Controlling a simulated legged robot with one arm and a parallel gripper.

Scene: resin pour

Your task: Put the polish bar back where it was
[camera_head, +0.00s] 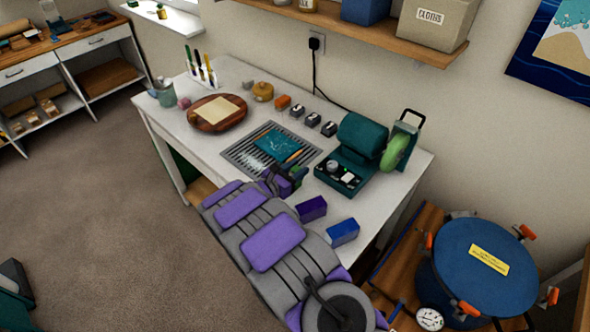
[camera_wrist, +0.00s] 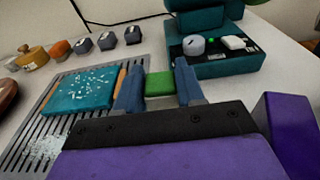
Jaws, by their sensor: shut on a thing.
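My gripper (camera_head: 293,174) is over the white worktable (camera_head: 225,75), near its front edge and to the right of the slatted grate. In the wrist view the two fingers of my gripper (camera_wrist: 159,88) are shut on a small green bar (camera_wrist: 160,84), which I take to be the polish bar.
The grate (camera_head: 238,152) carries a teal slab (camera_head: 278,144) with sticks beside it. Purple (camera_head: 312,208) and blue (camera_head: 343,232) blocks are near the front edge. Small dark blocks (camera_head: 313,119) line the back.

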